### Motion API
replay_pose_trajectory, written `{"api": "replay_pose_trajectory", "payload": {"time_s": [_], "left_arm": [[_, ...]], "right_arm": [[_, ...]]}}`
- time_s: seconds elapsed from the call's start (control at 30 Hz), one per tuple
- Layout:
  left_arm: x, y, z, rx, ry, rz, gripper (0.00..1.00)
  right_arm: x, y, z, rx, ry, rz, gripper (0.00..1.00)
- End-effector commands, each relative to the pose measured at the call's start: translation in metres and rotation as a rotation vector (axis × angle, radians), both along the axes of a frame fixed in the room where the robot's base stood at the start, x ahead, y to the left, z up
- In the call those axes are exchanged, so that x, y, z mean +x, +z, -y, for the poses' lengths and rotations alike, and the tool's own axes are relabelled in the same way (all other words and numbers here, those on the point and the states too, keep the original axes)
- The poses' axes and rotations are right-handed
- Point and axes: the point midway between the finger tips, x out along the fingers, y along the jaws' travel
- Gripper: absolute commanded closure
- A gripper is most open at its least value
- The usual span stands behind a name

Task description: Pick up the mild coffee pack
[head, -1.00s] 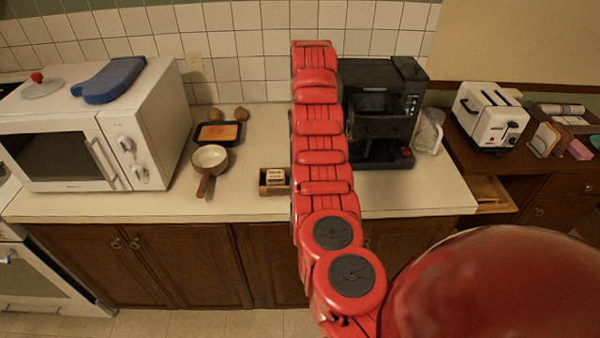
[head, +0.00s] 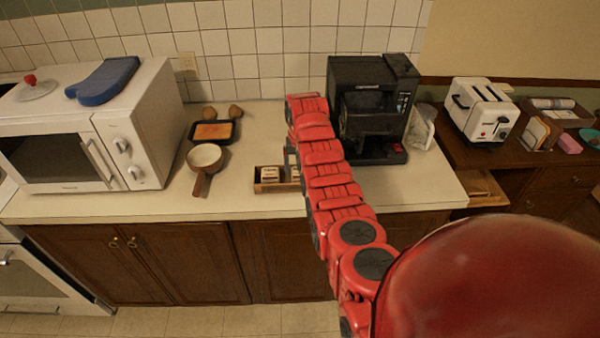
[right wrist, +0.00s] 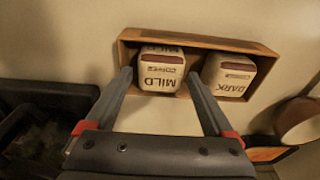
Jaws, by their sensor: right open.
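The mild coffee pack (right wrist: 161,74) is a pale block with a brown-red band and MILD lettering, seen upside down in the right wrist view. It sits in a small wooden box (right wrist: 215,42) beside the dark coffee pack (right wrist: 231,78). My right gripper (right wrist: 160,78) is open, with one fingertip on either side of the mild pack; contact cannot be told. In the head view the box (head: 268,188) stands on the counter, with the dark pack (head: 269,174) on its left. My red right arm partly hides the box's right side. My left gripper is not in view.
A black coffee maker (head: 366,105) stands close right of the box. A pan (head: 205,157), a dark tray (head: 213,132) and a white microwave (head: 85,135) are to the left. A toaster (head: 482,112) is at the far right. Counter before the box is clear.

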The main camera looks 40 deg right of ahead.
Motion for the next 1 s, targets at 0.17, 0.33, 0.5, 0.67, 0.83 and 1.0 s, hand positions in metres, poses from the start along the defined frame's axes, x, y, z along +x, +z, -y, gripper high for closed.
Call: {"api": "replay_pose_trajectory", "payload": {"time_s": [0.17, 0.33, 0.5, 0.67, 0.83, 1.0], "left_arm": [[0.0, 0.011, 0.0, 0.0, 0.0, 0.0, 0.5], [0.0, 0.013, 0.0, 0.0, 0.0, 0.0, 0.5], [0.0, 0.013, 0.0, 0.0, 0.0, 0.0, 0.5], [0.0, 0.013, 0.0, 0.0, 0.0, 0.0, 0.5], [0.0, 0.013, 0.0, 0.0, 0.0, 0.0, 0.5], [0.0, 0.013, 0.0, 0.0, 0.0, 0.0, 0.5]], "right_arm": [[0.001, -0.018, 0.0, 0.003, 0.0, -0.007, 0.12], [0.002, -0.027, 0.0, 0.003, 0.001, -0.004, 0.12], [0.003, -0.029, 0.001, 0.0, 0.001, -0.001, 0.12], [0.003, -0.029, 0.001, 0.0, 0.001, -0.001, 0.14], [0.003, -0.029, 0.001, 0.0, 0.001, -0.001, 0.45], [0.003, -0.03, 0.001, 0.0, 0.001, -0.001, 0.76]]}}
